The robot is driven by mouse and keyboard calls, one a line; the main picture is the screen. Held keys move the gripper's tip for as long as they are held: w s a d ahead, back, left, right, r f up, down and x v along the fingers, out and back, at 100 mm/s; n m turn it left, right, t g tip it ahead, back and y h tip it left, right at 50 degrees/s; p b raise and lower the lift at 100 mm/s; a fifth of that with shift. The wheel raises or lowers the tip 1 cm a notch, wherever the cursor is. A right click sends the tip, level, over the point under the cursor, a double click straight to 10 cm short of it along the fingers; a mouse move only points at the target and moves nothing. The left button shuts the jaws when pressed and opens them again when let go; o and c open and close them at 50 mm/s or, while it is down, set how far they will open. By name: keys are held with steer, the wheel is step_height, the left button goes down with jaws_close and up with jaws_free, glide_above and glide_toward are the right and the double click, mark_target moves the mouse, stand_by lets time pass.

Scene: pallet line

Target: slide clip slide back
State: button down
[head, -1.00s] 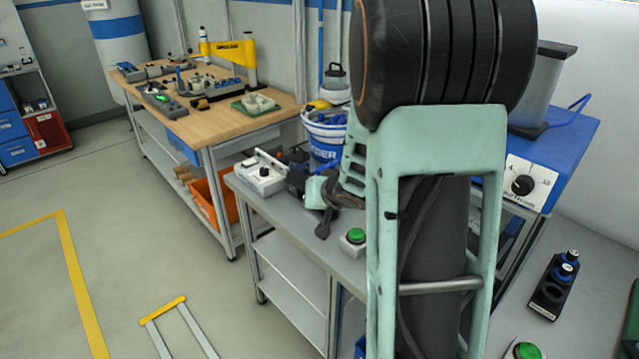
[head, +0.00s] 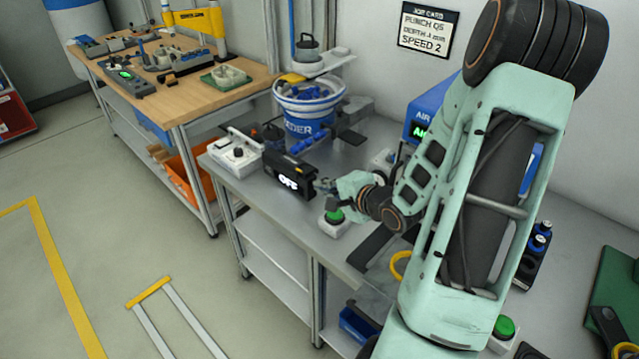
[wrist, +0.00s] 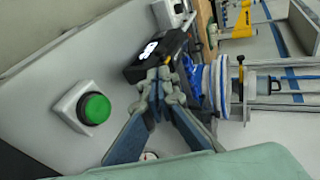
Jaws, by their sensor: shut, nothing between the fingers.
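My gripper (head: 326,187) is shut and empty, above the grey bench just in front of a black box with a lit white display (head: 290,177). In the wrist view my shut fingers (wrist: 160,78) point towards the same black box (wrist: 140,68) and overlap its near side. I cannot tell whether they touch it. No part can be clearly made out as a clip or a slide. A green push button on a white base (head: 335,217) stands just below my gripper; it also shows in the wrist view (wrist: 95,108).
A white box with a lever (head: 234,156) stands left of the black box. A blue-and-white feeder bowl (head: 309,112) stands behind. A blue unit (head: 425,108) is by the wall. A wooden workbench (head: 215,92) is further left. The floor at left is open.

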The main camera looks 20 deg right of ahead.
mark_target(295, 178)
steer(key=x, duration=1.1)
steer(key=shift+w+f, duration=0.25)
steer(key=shift+w, duration=0.05)
steer(key=w+a+b, duration=0.1)
steer(key=w+a, duration=0.2)
steer(key=w, duration=0.4)
steer(key=shift+w, duration=0.3)
steer(key=shift+a+r, duration=0.15)
